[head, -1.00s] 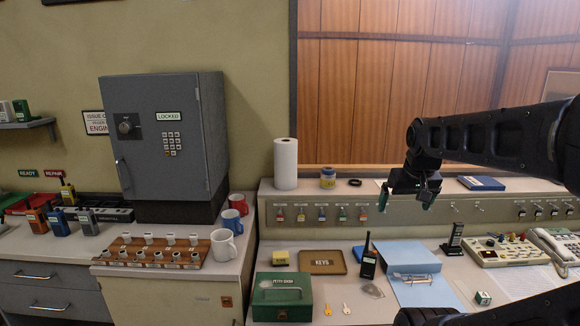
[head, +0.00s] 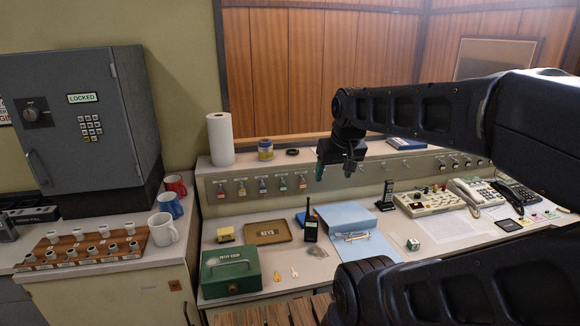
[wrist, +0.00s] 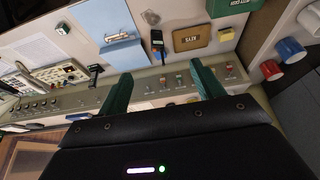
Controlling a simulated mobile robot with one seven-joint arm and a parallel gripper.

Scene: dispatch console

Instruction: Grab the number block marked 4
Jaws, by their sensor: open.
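A small white-and-green cube (head: 412,244) sits on the desk right of the blue paper; it looks like the number block, but I cannot read its digit. It also shows small near the top left of the wrist view (wrist: 62,29). My gripper (head: 334,171) is open and empty, with green fingers pointing down. In the head view it appears in front of the key panel, up and left of the cube and apart from it. In the wrist view its two fingers (wrist: 160,72) are spread with nothing between them.
A blue folder (head: 345,215), a black radio (head: 311,229), a keys tray (head: 268,233) and a green cash box (head: 230,273) lie left of the cube. A button console (head: 428,205) and telephones (head: 476,192) stand behind and right. White papers (head: 447,226) lie beside it.

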